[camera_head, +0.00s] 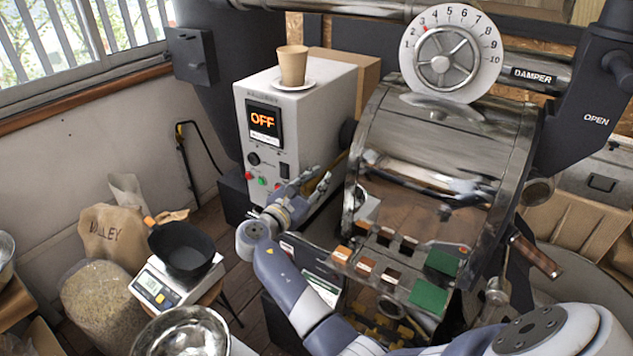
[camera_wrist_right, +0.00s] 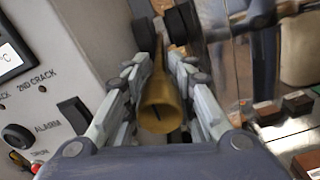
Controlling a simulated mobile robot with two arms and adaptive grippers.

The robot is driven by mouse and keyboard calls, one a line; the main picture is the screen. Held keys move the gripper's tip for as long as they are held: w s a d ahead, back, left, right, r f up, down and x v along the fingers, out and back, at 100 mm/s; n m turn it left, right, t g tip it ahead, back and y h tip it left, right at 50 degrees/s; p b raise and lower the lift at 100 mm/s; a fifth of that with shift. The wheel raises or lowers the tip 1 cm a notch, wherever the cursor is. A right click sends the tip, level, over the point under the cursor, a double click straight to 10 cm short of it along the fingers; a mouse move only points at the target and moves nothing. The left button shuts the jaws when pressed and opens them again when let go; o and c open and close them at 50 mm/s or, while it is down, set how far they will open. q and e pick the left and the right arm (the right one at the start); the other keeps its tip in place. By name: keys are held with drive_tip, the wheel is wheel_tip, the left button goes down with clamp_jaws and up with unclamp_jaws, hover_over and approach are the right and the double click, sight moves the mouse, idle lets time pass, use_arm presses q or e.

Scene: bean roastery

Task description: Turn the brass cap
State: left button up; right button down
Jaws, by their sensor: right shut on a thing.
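The brass cap (camera_wrist_right: 162,103) shows in the right wrist view as a flared, horn-shaped brass piece with a dark slot in its near end. It narrows away from me toward a dark round fitting (camera_wrist_right: 180,24). My right gripper (camera_wrist_right: 160,66) has a finger on each side of the brass cap and is shut on it. The left gripper is not in view.
The grey control box (camera_head: 325,103) stands close beside the gripper, with an OFF display and a paper cup (camera_head: 292,66) on top. The roaster drum (camera_head: 440,140) is at right. A scale (camera_head: 165,288) with a black pan and a bean sack (camera_head: 112,235) are at left.

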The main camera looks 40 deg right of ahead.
drive_tip(key=m+b, duration=0.3)
drive_tip(key=shift+f, duration=0.2)
drive_tip(key=m+b, duration=1.1)
drive_tip(key=b, duration=0.1)
drive_tip(key=shift+r+m, duration=0.1)
drive_tip(key=shift+m, duration=0.3)
drive_tip(key=shift+r+m+b, duration=0.25)
drive_tip(key=shift+m+b, duration=1)
drive_tip(key=shift+m, duration=0.15)
drive_tip(key=c, duration=1.6)
unclamp_jaws()
drive_tip(key=shift+c, duration=0.2)
drive_tip(key=o, duration=0.4)
drive_tip(key=shift+d, duration=0.1)
drive_tip(key=shift+c, duration=0.2)
drive_tip(key=shift+w+f, duration=0.1)
